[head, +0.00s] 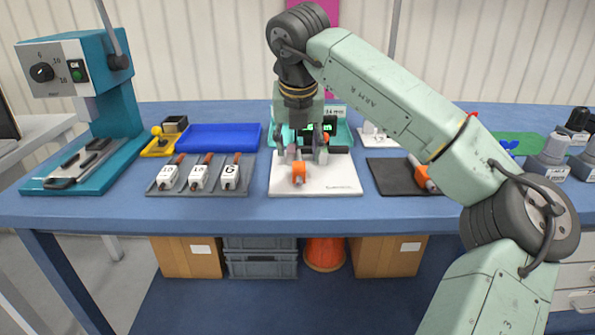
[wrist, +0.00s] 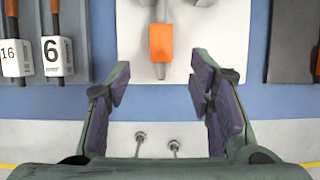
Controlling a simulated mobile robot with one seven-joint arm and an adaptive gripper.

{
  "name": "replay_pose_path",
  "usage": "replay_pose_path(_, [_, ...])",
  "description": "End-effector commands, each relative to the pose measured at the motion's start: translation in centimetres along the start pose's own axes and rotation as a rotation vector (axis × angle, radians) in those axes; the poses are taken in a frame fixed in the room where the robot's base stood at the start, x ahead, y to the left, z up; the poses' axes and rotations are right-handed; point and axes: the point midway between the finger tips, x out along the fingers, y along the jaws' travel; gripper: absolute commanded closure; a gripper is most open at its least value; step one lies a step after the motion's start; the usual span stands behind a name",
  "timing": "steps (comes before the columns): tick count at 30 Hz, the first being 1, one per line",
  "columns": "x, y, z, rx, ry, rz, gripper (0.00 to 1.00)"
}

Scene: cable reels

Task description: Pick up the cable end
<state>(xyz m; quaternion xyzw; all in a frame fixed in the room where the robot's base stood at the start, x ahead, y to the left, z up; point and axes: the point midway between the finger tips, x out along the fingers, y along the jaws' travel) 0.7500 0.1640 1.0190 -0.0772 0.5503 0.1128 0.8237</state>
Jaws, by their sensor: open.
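An orange block (head: 299,173) sits on the white board (head: 345,184) near the front of the bench. In the wrist view the orange block (wrist: 161,42) has a small grey tip at its lower end and a grey stem above it. I cannot tell for certain whether it is the cable end. My gripper (head: 307,158) points down over the white board, with its fingers apart. In the wrist view my gripper (wrist: 160,88) is open, with nothing between its fingertips; the orange block lies just beyond them, in line with the gap.
A grey tray (head: 198,190) with three numbered white blocks stands left of the board. A dark mat (head: 392,178) with another orange piece (head: 420,173) lies right. A blue tray (head: 220,137) and a teal press (head: 115,100) stand further left. Blue bench surface shows between them.

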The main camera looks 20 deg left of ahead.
Motion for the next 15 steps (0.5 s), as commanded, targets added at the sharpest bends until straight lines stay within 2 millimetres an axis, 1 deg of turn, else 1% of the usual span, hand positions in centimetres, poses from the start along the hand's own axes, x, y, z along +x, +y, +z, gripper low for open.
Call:
replay_pose_path(3, [1.7, 0.1, 0.0, -0.002, 0.002, 0.003, 0.52])
replay_pose_path(11, [3.7, 0.0, 0.5, -0.002, 0.002, 0.006, 0.52])
replay_pose_path(15, [5.8, -0.1, 1.0, -0.003, 0.003, 0.007, 0.52])
